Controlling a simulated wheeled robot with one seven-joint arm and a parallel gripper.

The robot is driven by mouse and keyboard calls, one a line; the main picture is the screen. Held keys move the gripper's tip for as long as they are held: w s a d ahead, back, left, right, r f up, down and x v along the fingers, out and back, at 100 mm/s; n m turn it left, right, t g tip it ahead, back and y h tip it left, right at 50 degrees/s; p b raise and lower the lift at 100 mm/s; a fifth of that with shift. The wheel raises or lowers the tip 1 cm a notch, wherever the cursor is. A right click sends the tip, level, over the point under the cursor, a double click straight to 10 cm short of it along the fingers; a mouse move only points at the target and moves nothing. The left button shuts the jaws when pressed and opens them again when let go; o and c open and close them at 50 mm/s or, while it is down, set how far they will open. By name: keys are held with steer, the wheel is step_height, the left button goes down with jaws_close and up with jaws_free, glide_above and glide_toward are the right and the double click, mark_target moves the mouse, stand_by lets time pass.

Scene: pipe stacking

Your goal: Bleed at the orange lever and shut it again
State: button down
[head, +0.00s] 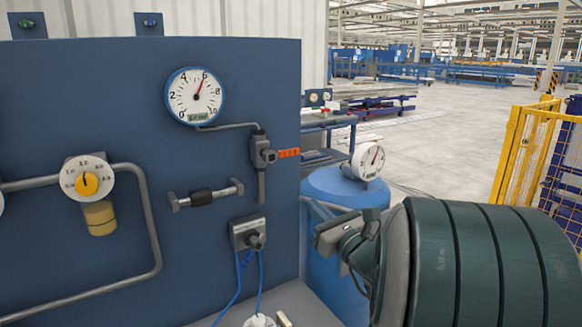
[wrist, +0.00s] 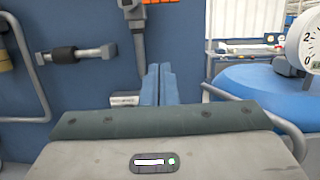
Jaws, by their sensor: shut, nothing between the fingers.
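The orange lever (head: 289,153) sticks out level to the right from a dark grey valve (head: 262,150) near the right edge of the blue panel. A thin tube joins the valve to a round blue-rimmed gauge (head: 194,96), whose needle points up near 6. My gripper (head: 320,238) is below and right of the lever, apart from it. Its blue fingers (wrist: 158,85) are together and empty.
A blue tank (head: 335,190) with a second gauge (head: 368,162) stands right of the panel, behind my gripper. A grey socket (head: 248,235) with blue cables and a bar fitting (head: 205,196) are on the panel. A yellow fence (head: 520,150) stands far right.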

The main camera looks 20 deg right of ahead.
mark_target(281, 154)
steer(key=shift+d+r+m+h, duration=0.1)
steer(key=shift+d+m+h, duration=0.2)
steer(key=shift+d, duration=0.1)
steer(key=w+a+r+p, duration=0.2)
steer(key=w+r+p, duration=0.2)
steer(key=w, duration=0.5)
step_height(281, 154, up, 2)
steer(key=shift+w+r+p, duration=0.25)
steer(key=shift+w+p, duration=0.05)
steer(key=shift+d, duration=0.15)
steer(key=shift+r+n+b, duration=0.1)
steer(key=shift+n+b, duration=0.3)
steer(key=shift+b, duration=0.1)
